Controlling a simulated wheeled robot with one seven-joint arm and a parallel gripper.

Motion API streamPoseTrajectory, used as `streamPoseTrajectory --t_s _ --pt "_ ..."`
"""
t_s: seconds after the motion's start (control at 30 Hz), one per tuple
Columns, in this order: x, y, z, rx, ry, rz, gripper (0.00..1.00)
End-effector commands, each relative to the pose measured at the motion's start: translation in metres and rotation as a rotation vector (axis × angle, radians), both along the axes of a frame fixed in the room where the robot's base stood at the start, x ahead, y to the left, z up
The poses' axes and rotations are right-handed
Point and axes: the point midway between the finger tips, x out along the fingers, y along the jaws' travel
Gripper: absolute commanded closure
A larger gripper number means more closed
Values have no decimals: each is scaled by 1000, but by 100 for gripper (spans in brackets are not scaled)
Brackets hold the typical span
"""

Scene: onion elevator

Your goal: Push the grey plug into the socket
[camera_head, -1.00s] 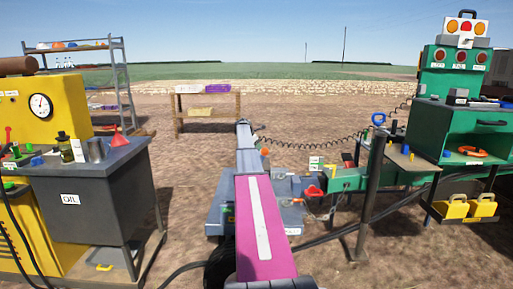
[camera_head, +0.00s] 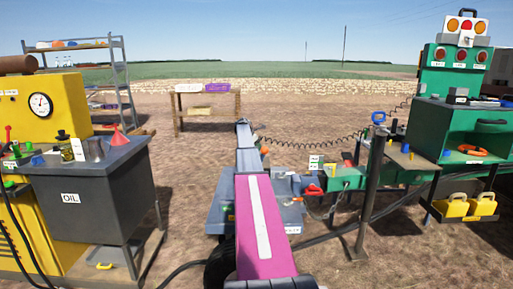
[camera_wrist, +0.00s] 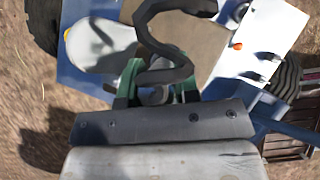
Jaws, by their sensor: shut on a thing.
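My gripper (camera_wrist: 157,84) shows in the wrist view with its green fingers closed around a small grey piece (camera_wrist: 155,96), which looks like the grey plug. The piece is mostly hidden between the fingers and behind the dark gripper body. A thick dark cable (camera_wrist: 166,48) curls up in front of the fingers. In the head view my pink and grey arm reaches forward over the blue-grey platform, and my gripper and the plug cannot be made out. I cannot pick out the socket with certainty in either view.
A white panel (camera_wrist: 262,40) with dark fittings and an orange dot lies right of my gripper. A grey rounded part (camera_wrist: 100,46) lies left. A dark post (camera_head: 370,190) and green machine (camera_head: 460,130) stand right; a grey oil cabinet (camera_head: 85,195) stands left.

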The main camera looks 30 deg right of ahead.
Motion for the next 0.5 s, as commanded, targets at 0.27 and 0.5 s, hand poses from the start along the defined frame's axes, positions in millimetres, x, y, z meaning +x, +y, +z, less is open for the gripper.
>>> streamPoseTrajectory --t_s 0.27,0.5 --pt "0 0 -6 0 0 0 99" --pt "0 0 -11 0 0 0 68"
